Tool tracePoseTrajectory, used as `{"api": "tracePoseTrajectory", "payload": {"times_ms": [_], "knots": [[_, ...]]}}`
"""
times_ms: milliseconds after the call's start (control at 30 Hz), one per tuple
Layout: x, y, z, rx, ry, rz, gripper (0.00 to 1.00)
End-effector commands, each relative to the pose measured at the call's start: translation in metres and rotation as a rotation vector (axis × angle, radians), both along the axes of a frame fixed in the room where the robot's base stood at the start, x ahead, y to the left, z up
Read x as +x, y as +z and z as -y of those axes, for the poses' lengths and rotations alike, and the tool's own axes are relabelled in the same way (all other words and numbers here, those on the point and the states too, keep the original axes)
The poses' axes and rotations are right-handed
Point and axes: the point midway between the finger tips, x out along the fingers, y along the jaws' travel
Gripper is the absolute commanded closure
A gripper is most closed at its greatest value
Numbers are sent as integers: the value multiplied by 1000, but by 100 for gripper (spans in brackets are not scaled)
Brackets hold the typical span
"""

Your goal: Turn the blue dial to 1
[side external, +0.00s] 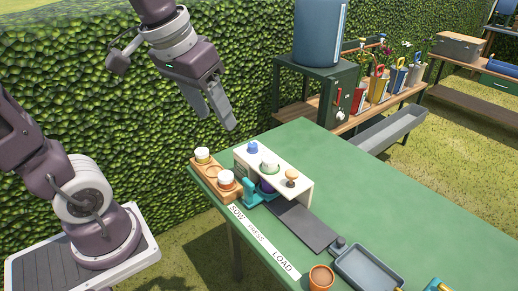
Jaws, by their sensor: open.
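A small blue knob (252,147), which looks like the blue dial, sits at the back left end of the cream-topped stand (300,184) on the green table. Its number marks are too small to read, so its setting cannot be told. My gripper (221,122) hangs in the air above and to the left of the knob, fingers pointing down, apart from it. It is open with nothing between its fingers.
A white-green knob (269,163) and a tan knob (291,177) share the stand. A wooden rack (208,180) with white-topped jars stands left. A dark strip (301,224), grey tray (368,270) and terracotta pot (321,277) lie toward the front.

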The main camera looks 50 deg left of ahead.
Motion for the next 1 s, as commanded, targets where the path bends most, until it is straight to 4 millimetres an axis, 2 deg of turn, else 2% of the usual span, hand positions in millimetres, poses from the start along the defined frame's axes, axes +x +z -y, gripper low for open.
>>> {"api": "tracePoseTrajectory", "payload": {"times_ms": [33, 133, 200, 300, 333, 400, 533, 667, 900, 1000], "knots": [[33, -4, -14, -15, 63, -47, 46], [99, -24, -51, -50, 202, -131, 46], [141, -52, -82, -74, 300, -188, 46], [184, -103, -125, -104, 426, -260, 46], [193, -119, -136, -112, 455, -277, 46], [207, -150, -158, -126, 514, -312, 46], [217, -183, -178, -140, 573, -343, 46], [218, -202, -181, -142, 582, -350, 46], [218, -246, -180, -142, 581, -350, 46], [218, -256, -180, -141, 579, -348, 46]]}}
